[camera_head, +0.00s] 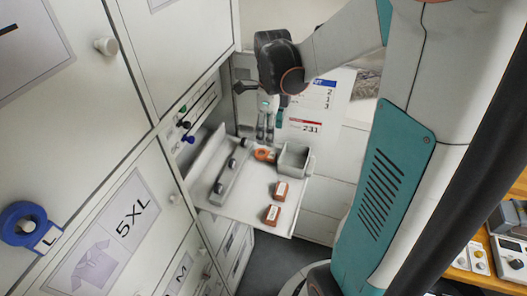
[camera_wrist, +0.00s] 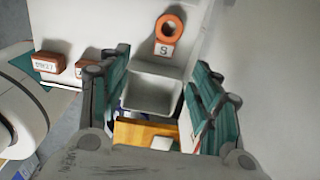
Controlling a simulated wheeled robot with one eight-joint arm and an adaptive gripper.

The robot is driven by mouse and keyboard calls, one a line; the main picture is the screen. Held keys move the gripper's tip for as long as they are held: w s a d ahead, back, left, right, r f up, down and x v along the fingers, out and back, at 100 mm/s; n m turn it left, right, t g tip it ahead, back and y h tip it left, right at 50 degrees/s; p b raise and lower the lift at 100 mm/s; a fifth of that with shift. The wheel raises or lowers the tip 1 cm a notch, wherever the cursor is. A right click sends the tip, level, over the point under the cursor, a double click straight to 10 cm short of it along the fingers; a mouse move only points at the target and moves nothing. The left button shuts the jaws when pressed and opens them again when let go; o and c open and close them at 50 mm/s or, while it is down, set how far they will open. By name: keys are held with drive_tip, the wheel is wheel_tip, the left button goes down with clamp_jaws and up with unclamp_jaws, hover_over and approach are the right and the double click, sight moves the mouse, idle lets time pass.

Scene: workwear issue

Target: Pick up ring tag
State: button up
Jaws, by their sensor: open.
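An orange ring tag (camera_wrist: 170,28) with a white label marked S lies flat on the pale shelf, at the top of the wrist view. In the head view the orange ring (camera_head: 263,155) lies left of a small grey bin (camera_head: 293,160). My gripper (camera_head: 265,133) points down above the shelf, over the ring's area and apart from it. In the wrist view my gripper (camera_wrist: 160,62) is open and empty, its teal fingers wide apart. The ring is beyond the fingertips there, and the grey bin (camera_wrist: 152,95) shows between the fingers.
Two brown labelled blocks (camera_head: 272,214) lie at the shelf's near right. A grey rack with dark pegs (camera_head: 232,165) stands left of the ring. A blue ring tag marked L (camera_head: 24,225) hangs on a knob. White cabinet fronts (camera_head: 100,130) border the left.

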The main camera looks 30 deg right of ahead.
hover_over(271, 155)
drive_tip(key=f, duration=0.5)
drive_tip(key=shift+s+a+f, duration=0.15)
drive_tip(key=shift+a, duration=0.15)
drive_tip(key=f, duration=0.4)
drive_tip(key=shift+w+d, duration=0.2)
drive_tip(key=shift+d, duration=0.1)
drive_tip(key=shift+f+b, duration=0.3)
drive_tip(key=shift+f, duration=0.3)
drive_tip(key=shift+c, duration=0.3)
drive_tip(key=c, duration=0.8)
